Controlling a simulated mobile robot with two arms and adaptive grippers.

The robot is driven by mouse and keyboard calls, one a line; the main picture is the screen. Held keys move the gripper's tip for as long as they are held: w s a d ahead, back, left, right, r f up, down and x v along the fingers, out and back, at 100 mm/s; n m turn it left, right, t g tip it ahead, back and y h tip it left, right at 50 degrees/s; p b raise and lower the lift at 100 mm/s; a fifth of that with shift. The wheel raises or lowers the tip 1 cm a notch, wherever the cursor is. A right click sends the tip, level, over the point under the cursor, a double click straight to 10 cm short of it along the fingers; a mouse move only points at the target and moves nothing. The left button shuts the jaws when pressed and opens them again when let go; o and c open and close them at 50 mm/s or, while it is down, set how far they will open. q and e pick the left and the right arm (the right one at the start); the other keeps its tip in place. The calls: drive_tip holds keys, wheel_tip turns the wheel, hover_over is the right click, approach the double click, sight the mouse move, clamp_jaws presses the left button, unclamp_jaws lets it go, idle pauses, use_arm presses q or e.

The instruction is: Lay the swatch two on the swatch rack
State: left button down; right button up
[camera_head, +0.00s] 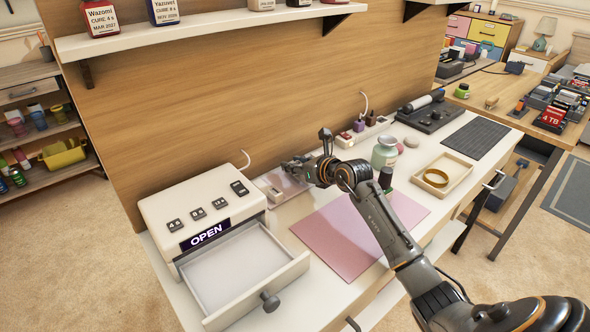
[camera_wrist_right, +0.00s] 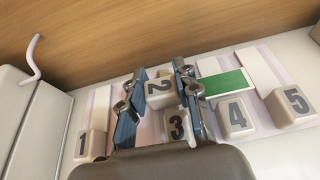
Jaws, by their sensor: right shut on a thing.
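The swatch two (camera_wrist_right: 160,90), a pale block marked 2, is between the fingers of my right gripper (camera_wrist_right: 157,98) in the right wrist view. The gripper is shut on it. In the head view my right gripper (camera_head: 298,166) is over the pale swatch rack (camera_head: 272,187), behind the pink mat. In the wrist view, blocks marked 1 (camera_wrist_right: 92,145), 3 (camera_wrist_right: 177,126), 4 (camera_wrist_right: 236,117) and 5 (camera_wrist_right: 291,107) stand in a row on the rack. I cannot tell whether swatch two touches the rack. My left gripper is not in view.
A white cash register (camera_head: 205,215) with an OPEN sign and a pulled-out drawer (camera_head: 243,270) stands left of the rack. A pink mat (camera_head: 345,240) lies in front. A jar (camera_head: 384,153) and a tray with a gold ring (camera_head: 455,172) stand to the right. A wood panel rises behind.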

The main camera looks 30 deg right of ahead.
drive_tip(key=shift+f, duration=0.75)
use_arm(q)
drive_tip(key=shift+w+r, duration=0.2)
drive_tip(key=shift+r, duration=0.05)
use_arm(e)
drive_tip(key=o, duration=0.9)
drive_tip(key=shift+o, duration=0.2)
drive_tip(key=shift+s, duration=0.1)
drive_tip(key=shift+s+d+r, duration=0.1)
drive_tip(key=shift+s, duration=0.3)
drive_tip(key=p+v, duration=0.1)
drive_tip(key=v, duration=0.8)
drive_tip(key=shift+s+r, duration=0.15)
drive_tip(key=shift+s, duration=0.1)
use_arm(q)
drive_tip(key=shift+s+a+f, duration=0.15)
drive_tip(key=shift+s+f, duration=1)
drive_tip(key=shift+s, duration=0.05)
use_arm(e)
drive_tip(key=shift+v, duration=0.8)
